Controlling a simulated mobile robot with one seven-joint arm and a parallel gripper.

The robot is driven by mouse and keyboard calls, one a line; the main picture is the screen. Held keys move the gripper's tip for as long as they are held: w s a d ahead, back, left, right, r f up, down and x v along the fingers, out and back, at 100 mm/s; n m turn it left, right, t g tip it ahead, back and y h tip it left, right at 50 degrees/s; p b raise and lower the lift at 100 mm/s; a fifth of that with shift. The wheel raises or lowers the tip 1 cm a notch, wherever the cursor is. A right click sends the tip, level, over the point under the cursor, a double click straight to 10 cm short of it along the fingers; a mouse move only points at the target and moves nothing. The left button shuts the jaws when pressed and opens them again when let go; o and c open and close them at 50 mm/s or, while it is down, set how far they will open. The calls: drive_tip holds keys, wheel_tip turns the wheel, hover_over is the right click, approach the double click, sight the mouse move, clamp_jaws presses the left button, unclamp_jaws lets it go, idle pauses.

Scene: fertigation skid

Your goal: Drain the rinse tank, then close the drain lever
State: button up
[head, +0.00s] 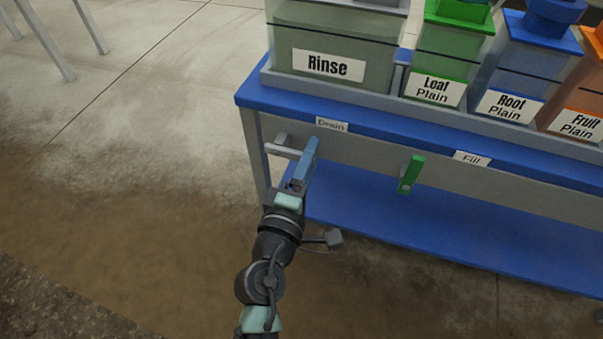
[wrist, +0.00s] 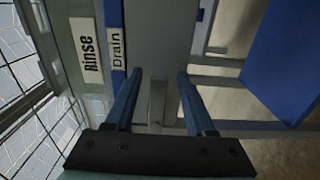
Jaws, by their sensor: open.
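The rinse tank (head: 340,38) is a translucent grey-green box labelled Rinse on the bench; its Rinse label also shows in the wrist view (wrist: 87,50). I cannot tell its liquid level. The Drain label (head: 331,125) is on the bench's front edge. Below it is the grey drain lever (head: 280,147), jutting from the grey front panel. My gripper (head: 312,143) is at this lever, with blue fingers open. In the wrist view, the lever (wrist: 157,100) lies between the two fingers (wrist: 160,73), with gaps visible on both sides.
A green lever (head: 412,173) hangs to the right, near the Fill label (head: 472,158). Leaf (head: 435,89), Root (head: 509,105) and Fruit (head: 577,125) containers stand right of the tank. A blue lower shelf (head: 430,232) runs beneath.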

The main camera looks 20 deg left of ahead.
drive_tip(key=s, duration=1.2)
drive_tip(key=shift+s+a+p, duration=0.25)
drive_tip(key=shift+s+p, duration=0.15)
idle(6.4)
